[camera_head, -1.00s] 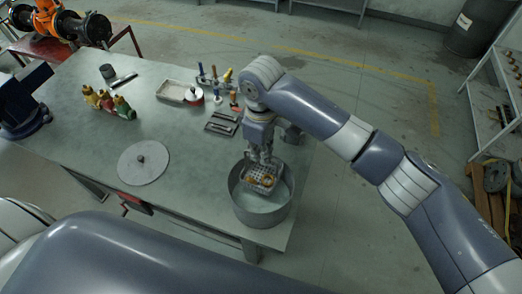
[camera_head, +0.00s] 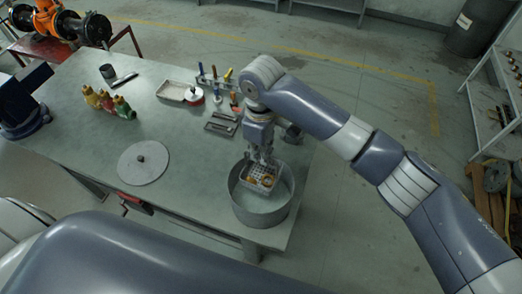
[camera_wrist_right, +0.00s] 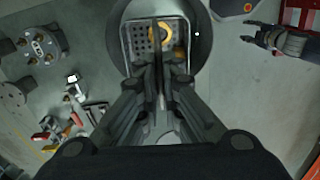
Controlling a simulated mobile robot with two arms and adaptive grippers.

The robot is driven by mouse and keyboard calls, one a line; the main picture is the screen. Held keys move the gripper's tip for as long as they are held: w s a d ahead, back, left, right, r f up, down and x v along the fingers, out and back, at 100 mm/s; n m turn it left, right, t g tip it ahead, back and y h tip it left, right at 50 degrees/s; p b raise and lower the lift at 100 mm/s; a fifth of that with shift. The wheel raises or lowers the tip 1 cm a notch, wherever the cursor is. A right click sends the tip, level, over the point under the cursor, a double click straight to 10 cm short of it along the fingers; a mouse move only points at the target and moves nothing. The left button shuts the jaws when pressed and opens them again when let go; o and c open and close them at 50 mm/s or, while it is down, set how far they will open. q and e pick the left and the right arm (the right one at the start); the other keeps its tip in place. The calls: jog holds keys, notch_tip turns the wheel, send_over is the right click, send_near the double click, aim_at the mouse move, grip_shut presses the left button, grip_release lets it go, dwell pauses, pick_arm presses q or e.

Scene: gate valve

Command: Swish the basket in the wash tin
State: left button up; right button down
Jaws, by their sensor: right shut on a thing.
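The wash tin (camera_head: 262,219) is a round grey tin near the right end of the table. The basket (camera_head: 250,183) is a small perforated metal tray with orange-yellow parts (camera_head: 264,181) in it, and it is inside the tin's rim. My right gripper (camera_head: 263,157) is above the tin and shut on the basket. In the right wrist view the gripper (camera_wrist_right: 161,72) is closed on an upright piece of the basket (camera_wrist_right: 142,42), with a yellow ring (camera_wrist_right: 163,36) inside. How deep the basket sits in the liquid is unclear. My left gripper shows at the right wrist view's upper right (camera_wrist_right: 270,37); its fingers look apart.
A round grey lid (camera_head: 144,163) lies on the table left of the tin. The table middle is clear.

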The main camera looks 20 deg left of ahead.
jog(key=shift+r, duration=0.1)
jog(key=shift+r, duration=1.4)
